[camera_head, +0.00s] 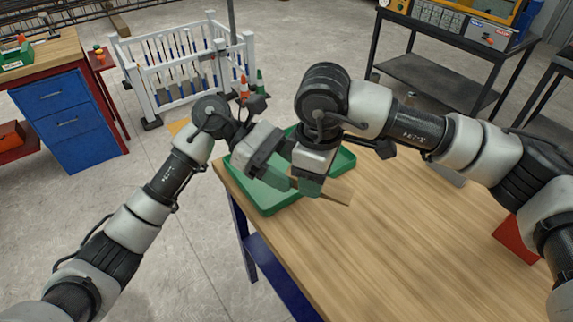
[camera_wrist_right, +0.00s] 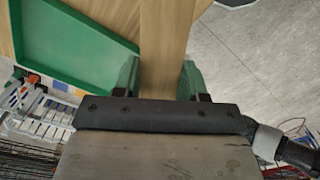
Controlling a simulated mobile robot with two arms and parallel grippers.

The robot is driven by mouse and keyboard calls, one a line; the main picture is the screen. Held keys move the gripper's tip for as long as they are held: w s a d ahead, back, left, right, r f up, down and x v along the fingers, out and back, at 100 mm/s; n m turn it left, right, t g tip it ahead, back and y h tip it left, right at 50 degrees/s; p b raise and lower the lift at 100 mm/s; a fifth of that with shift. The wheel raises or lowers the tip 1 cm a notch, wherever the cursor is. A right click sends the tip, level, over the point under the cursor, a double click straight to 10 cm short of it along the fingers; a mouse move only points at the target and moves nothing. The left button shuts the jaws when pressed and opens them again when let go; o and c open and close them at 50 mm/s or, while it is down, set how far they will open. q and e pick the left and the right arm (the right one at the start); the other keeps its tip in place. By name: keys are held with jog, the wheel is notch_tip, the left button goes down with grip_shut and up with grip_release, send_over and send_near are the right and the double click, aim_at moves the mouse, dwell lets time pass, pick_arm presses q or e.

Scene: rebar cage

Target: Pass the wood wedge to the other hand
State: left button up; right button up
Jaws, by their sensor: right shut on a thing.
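A green tray (camera_head: 262,203) lies on the table's left corner under both grippers. The wooden table (camera_head: 420,250) is mostly bare to the right, with a red object (camera_head: 516,240) at its right side. White barriers (camera_head: 180,80) and a blue drawer cabinet (camera_head: 70,120) stand beyond.

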pick_arm(q)
jog(key=c, duration=0.5)
jog(key=shift+c, duration=0.8)
pick_arm(e)
jog(key=o, duration=1)
jog(key=shift+r, duration=0.1)
notch_tip(320, 180, up, 12)
